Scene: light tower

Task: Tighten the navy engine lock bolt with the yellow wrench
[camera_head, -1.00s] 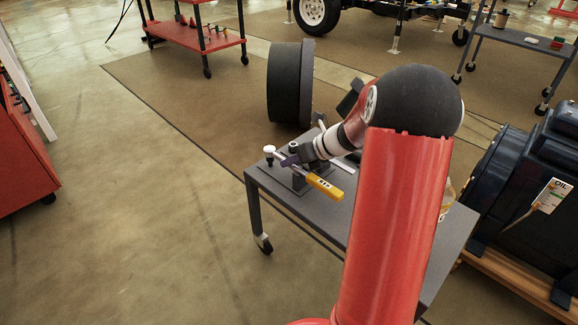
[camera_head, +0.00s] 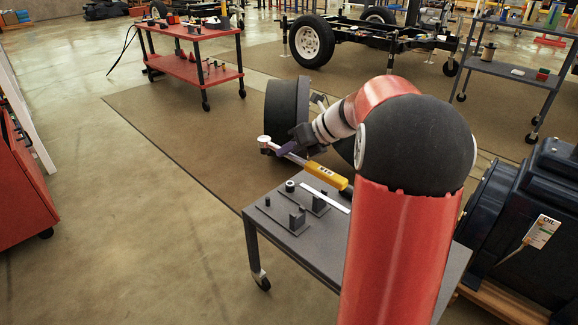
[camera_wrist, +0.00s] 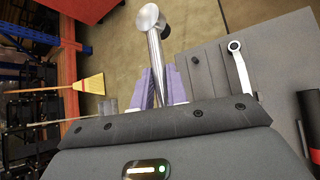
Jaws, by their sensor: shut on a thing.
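The yellow wrench (camera_head: 326,174) has a yellow handle, a silver shaft and a pale rounded head at its left end. My gripper (camera_head: 288,149) is shut on its shaft and holds it above the grey cart. In the wrist view the silver shaft (camera_wrist: 156,52) stands between my gripper's purple fingers (camera_wrist: 160,88). The handle is hidden there. The navy engine (camera_head: 525,205) stands at the right on a wooden pallet, with an oil tag on it. Its lock bolt cannot be made out.
The grey wheeled cart (camera_head: 390,240) carries a rack (camera_head: 280,216) and a silver wrench (camera_head: 326,199), also visible in the wrist view (camera_wrist: 240,68). A black wheel-like drum (camera_head: 284,108) stands behind. A red cart (camera_head: 195,70) is farther back.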

